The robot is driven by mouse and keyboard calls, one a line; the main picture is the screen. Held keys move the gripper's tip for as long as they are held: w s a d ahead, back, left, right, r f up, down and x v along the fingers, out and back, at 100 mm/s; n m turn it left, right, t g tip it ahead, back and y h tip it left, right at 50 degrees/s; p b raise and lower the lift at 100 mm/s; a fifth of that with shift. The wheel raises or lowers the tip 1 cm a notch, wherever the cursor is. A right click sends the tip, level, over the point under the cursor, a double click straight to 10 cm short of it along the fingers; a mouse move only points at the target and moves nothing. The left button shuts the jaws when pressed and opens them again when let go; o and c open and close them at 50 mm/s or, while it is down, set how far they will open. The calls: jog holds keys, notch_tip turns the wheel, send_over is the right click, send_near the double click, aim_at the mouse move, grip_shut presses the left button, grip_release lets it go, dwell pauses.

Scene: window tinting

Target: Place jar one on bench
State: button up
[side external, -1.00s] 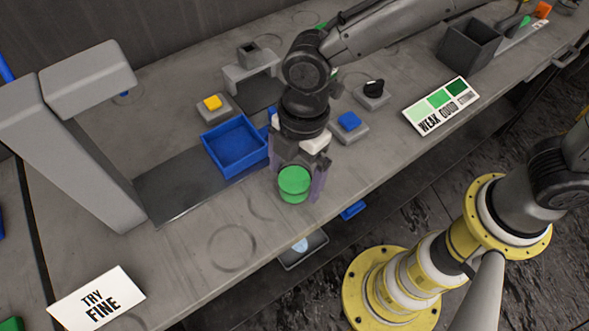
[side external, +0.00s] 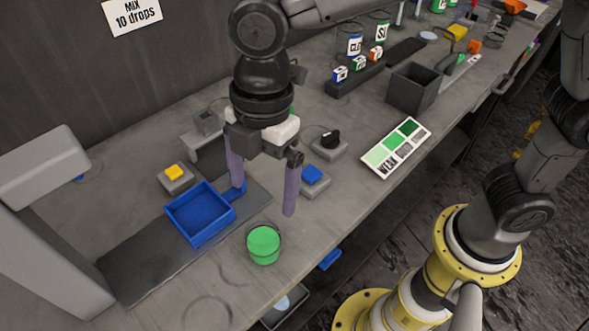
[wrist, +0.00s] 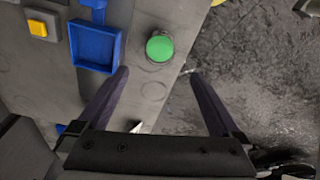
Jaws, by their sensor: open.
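A jar with green contents (side external: 264,244) stands upright on the grey bench (side external: 195,270), near its front edge. It also shows in the wrist view as a green disc (wrist: 159,48), ahead of the fingertips. My gripper (side external: 262,198) is open, its two purple fingers spread and empty. It hangs above the bench, behind and above the jar, and does not touch it. In the wrist view, the fingers (wrist: 158,72) point toward the jar with a gap between them.
A blue tray (side external: 203,238) lies left of the jar on a dark plate. A blue button (side external: 312,175), a black knob (side external: 330,140), a yellow button (side external: 174,173) and a colour chart (side external: 396,147) surround the area. A grey box (side external: 413,90) stands farther right.

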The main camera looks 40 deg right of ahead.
jog(key=s+d+r+m+t, duration=0.25)
jog(key=d+m, duration=0.45)
jog(key=d, duration=0.4)
jog(key=s+d+r+m+t, duration=0.25)
jog(key=d+m, duration=0.45)
jog(key=d, duration=0.5)
jog(key=s+d+f+m+h, duration=0.1)
jog(key=s+d+f+m, duration=0.1)
jog(key=s+d+m, duration=0.4)
jog(key=shift+s+t, duration=0.2)
jog(key=shift+t, duration=0.2)
